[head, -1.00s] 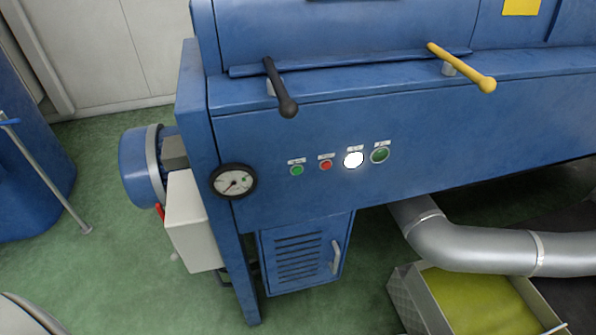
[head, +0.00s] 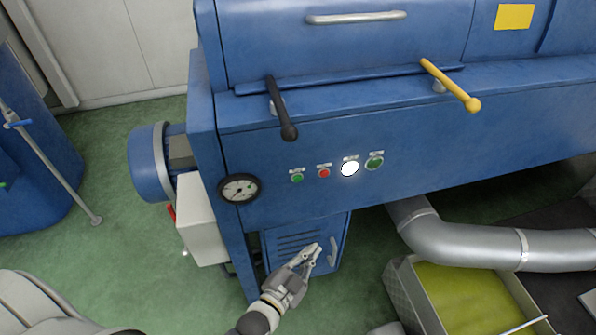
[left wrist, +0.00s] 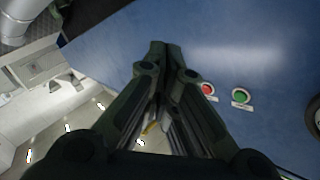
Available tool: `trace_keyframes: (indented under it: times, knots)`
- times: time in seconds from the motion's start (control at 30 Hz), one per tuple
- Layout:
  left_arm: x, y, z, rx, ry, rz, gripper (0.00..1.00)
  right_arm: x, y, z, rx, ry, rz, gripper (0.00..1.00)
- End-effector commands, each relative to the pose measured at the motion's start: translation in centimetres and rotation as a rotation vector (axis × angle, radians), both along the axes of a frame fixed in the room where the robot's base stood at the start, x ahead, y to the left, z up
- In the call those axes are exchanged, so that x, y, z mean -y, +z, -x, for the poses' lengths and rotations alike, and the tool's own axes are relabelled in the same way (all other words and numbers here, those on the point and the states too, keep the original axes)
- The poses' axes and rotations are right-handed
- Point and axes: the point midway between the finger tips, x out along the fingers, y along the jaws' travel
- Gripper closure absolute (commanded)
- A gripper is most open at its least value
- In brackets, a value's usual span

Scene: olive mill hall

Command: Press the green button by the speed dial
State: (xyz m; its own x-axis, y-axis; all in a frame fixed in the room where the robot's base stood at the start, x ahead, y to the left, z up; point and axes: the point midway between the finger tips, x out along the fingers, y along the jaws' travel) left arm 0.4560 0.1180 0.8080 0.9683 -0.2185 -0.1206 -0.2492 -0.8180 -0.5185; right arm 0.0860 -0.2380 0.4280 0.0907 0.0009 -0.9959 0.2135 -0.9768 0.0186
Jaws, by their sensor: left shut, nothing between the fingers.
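A small green button (head: 297,178) sits on the blue machine front, right of the round black-rimmed dial (head: 239,188). My left gripper (head: 315,250) is shut and empty, below these buttons, in front of the louvred cabinet door. In the left wrist view its fingers (left wrist: 165,48) point along the blue panel, with the red button (left wrist: 207,90), small green button (left wrist: 241,96) and part of the dial (left wrist: 315,115) to their right. My right gripper is not in view.
A black-knobbed lever (head: 281,108) and a yellow lever (head: 452,86) stick out above the buttons. The cabinet (head: 340,225) with a handle stands below the panel. A grey pipe (head: 465,240) and an open crate (head: 403,290) of yellow-green matter are at right.

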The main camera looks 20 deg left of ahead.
Motion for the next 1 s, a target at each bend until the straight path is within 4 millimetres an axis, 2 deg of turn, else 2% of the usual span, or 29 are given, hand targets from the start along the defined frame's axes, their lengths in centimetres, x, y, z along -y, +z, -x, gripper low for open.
trace_keyframes:
  times: [0.03,0.1,0.2,0.3,0.43,0.77,1.0]
  knots:
    - [0.1,3.3,-0.4,0.061,0.003,-0.005,1.0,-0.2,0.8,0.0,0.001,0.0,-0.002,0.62]
    - [0.2,6.7,-0.8,0.135,0.009,-0.016,1.0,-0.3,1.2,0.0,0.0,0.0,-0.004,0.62]
    - [0.2,10.3,-1.1,0.212,0.017,-0.028,1.0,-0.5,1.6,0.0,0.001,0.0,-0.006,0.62]
    - [0.1,12.4,-1.2,0.259,0.024,-0.034,1.0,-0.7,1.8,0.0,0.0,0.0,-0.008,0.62]
    - [0.1,13.3,-1.2,0.281,0.027,-0.038,1.0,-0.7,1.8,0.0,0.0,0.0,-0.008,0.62]
    - [0.0,13.2,-1.3,0.281,0.027,-0.038,1.0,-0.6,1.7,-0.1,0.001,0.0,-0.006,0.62]
    - [-1.1,13.0,-2.9,0.282,0.027,-0.039,1.0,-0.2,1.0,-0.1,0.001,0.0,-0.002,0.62]
